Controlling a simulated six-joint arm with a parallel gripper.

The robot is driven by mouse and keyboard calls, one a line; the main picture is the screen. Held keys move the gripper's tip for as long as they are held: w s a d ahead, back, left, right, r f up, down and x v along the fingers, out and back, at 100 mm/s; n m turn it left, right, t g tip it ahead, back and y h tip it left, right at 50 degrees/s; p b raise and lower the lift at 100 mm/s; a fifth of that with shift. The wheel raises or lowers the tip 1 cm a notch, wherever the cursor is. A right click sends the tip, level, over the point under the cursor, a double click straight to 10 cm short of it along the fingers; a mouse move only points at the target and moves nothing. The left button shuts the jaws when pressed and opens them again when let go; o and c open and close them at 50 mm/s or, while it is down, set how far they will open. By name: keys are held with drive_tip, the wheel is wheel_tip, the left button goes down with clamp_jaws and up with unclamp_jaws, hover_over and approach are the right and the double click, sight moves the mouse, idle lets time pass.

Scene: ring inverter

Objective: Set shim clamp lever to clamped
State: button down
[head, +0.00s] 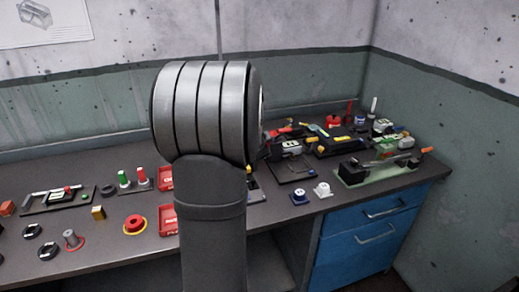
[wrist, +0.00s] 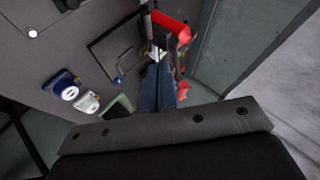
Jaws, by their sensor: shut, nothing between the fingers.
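In the head view, a pale green base at the right end of the bench (head: 352,178) carries a long metal bar with an orange-tipped handle (head: 427,150). The bar lies nearly flat, tilted slightly up to the right. It looks like a clamp lever, but I cannot tell for sure that it is the shim clamp. In the wrist view, my gripper (wrist: 158,72) is shut and empty, close to a red part (wrist: 178,32). I cannot tell whether they touch. My arm hides my gripper in the head view.
A blue-and-white block (head: 299,197) and a white block (head: 322,190) stand near the front edge. Several tools and small coloured parts crowd the back right. Red bins (head: 167,220) stand left of my arm. Blue drawers (head: 365,235) are below the bench. A wall closes the right side.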

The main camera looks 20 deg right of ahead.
drive_tip(key=d+f+n+t+y, duration=0.2)
drive_tip(key=n+y, duration=0.1)
drive_tip(key=n, duration=0.6)
drive_tip(key=d+f+n+t+y, duration=0.1)
drive_tip(key=d+f+n+y, duration=0.1)
drive_tip(key=n, duration=0.6)
drive_tip(key=x, duration=0.9)
drive_tip(key=shift+w+r, duration=0.15)
drive_tip(key=shift+w, duration=0.15)
